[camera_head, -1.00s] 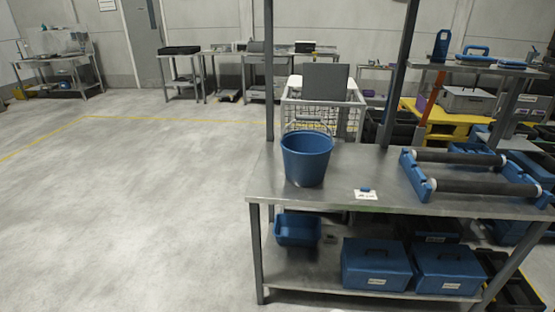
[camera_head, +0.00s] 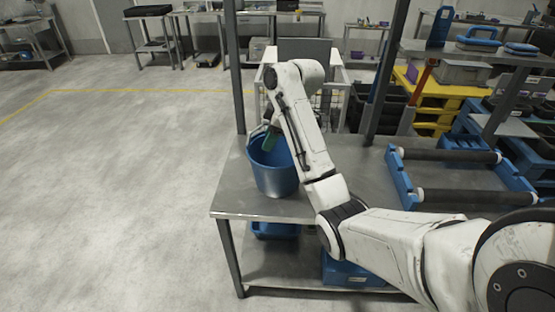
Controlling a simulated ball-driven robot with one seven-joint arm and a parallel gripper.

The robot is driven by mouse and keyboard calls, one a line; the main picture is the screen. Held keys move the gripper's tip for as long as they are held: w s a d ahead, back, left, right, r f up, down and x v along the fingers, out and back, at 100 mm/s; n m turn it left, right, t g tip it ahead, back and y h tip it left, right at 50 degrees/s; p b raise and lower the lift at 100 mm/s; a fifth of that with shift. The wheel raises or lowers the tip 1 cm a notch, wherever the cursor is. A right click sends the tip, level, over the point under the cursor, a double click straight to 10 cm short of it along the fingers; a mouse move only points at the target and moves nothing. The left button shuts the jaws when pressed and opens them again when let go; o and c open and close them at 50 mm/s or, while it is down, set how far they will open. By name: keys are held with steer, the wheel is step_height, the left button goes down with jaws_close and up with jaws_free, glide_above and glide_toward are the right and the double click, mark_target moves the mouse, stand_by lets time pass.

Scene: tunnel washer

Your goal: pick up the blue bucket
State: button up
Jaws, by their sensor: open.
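The blue bucket (camera_head: 274,180) stands upright near the left end of the metal table (camera_head: 345,172). My white arm reaches in from the lower right and bends down over the bucket. My gripper (camera_head: 263,140) is open at the bucket's far upper rim. A dark green part shows there inside the bucket's opening. My arm hides part of the bucket's right side. I cannot tell whether the fingers touch the rim or straddle it.
A blue frame with dark rollers (camera_head: 457,178) lies on the table's right side. A metal post (camera_head: 234,75) rises just behind the bucket on the left. A blue box (camera_head: 346,272) sits on the lower shelf. The floor (camera_head: 110,190) on the left is clear.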

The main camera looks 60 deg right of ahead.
steer(key=s+d+r, duration=0.2)
steer(key=d+r, duration=0.5)
steer(key=shift+n+h, duration=0.3)
steer(key=shift+n, duration=0.1)
steer(key=x, duration=0.1)
steer(key=p+x, duration=0.1)
steer(key=x, duration=0.3)
steer(key=shift+s+d, duration=0.2)
steer(key=shift+d, duration=0.05)
steer(key=shift+p+x, duration=0.9)
steer(key=shift+x, duration=1.75)
steer(key=shift+d, duration=0.15)
steer(key=shift+c, duration=0.3)
jaws_close()
steer(key=shift+r, duration=0.1)
